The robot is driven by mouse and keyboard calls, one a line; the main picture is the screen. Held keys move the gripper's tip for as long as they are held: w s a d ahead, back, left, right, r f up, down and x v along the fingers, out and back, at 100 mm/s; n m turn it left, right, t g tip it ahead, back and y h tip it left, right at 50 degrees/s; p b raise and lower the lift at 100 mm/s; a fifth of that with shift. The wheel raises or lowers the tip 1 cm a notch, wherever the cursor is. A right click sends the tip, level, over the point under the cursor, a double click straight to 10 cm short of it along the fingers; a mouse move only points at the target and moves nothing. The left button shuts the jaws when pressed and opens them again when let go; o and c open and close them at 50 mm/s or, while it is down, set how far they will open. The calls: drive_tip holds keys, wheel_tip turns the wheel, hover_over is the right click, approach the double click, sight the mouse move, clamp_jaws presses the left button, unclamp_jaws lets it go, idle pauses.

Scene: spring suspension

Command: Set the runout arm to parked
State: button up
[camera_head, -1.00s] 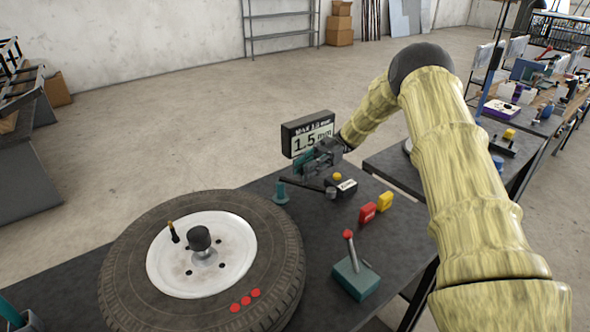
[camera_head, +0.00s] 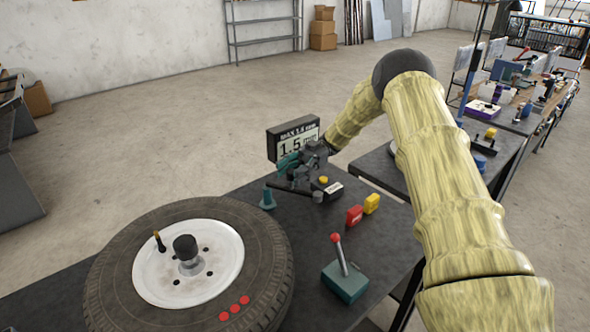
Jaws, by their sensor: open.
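The runout arm appears to be the dark bar (camera_head: 290,189) that runs from a teal post (camera_head: 267,201) beside the tyre (camera_head: 110,262) to a grey round end (camera_head: 319,196) on the right. My gripper (camera_head: 292,173) is open, just above the bar and in front of the gauge display (camera_head: 278,146), which reads 1.5 mm. I see no clear hold on the bar. The gripper's fingers overlap the display's lower part and are small here, so contact with the bar cannot be told.
A black box with a yellow button (camera_head: 324,180) stands right of the gripper. Red (camera_head: 354,215) and yellow (camera_head: 372,203) blocks and a teal lever box (camera_head: 345,284) with a red knob stand nearer on the dark table (camera_head: 387,244). Another table (camera_head: 375,164) stands behind.

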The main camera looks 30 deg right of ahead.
drive_tip(key=v, duration=0.7)
drive_tip(key=shift+d, duration=0.35)
drive_tip(key=shift+a+f, duration=0.1)
drive_tip(key=shift+a, duration=0.05)
idle(0.7)
